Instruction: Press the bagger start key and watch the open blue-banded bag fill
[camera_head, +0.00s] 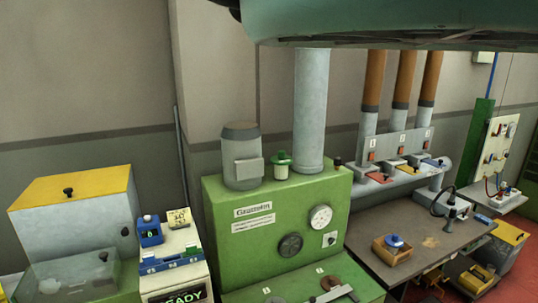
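No gripper of mine shows in this view. Three orange-topped tubes (406,75) run down to a grey panel (396,148) with small red parts, above a brown workbench (370,232). Red, yellow and blue pieces lie along the ledge under it. I cannot tell whether one of the red parts is the start key. No bag with a blue band can be made out. At the lower left, a white console (172,280) has a lit display reading "READY", cut by the bottom edge; its small keys are green and blue.
A green machine (265,220) with dials and a grey pipe (311,110) stands in the middle. A yellow-topped grey cabinet (75,215) stands left. A wooden box (393,256) holding a blue item sits on the workbench. Red floor shows at right.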

